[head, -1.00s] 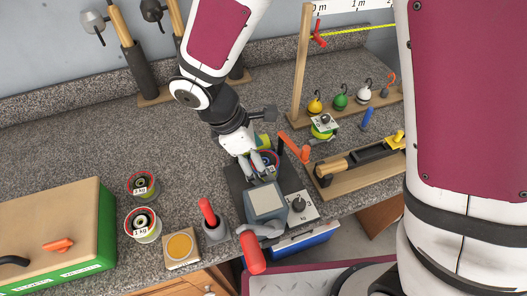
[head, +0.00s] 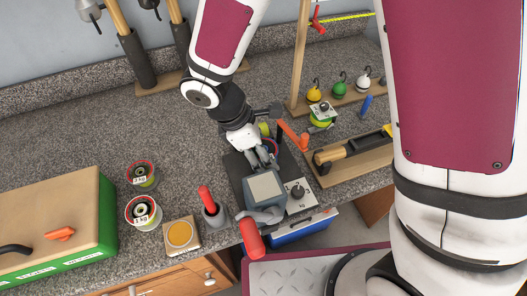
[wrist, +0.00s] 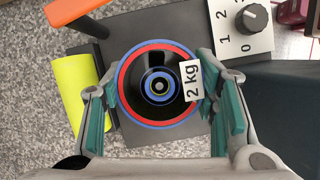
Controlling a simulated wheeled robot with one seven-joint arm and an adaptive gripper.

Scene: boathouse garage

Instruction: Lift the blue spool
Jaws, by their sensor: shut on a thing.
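The blue spool (wrist: 158,47) shows from above in the wrist view, with a blue rim, a red ring, a dark centre and a "2 kg" label. In the head view only part of the spool (head: 271,146) shows behind my fingers. My gripper (wrist: 152,85) has one finger on each side of the spool and is shut on it. In the head view my gripper (head: 265,157) points down over the dark board (head: 237,171). I cannot tell whether the spool is clear of the board.
A yellow-green cylinder (wrist: 68,95) lies close to my left finger. An orange-handled lever (head: 292,134) stands beside the spool. A grey box (head: 265,188) and a dial plate (head: 298,193) are in front. Two labelled spools (head: 141,175) stand left. The counter behind them is clear.

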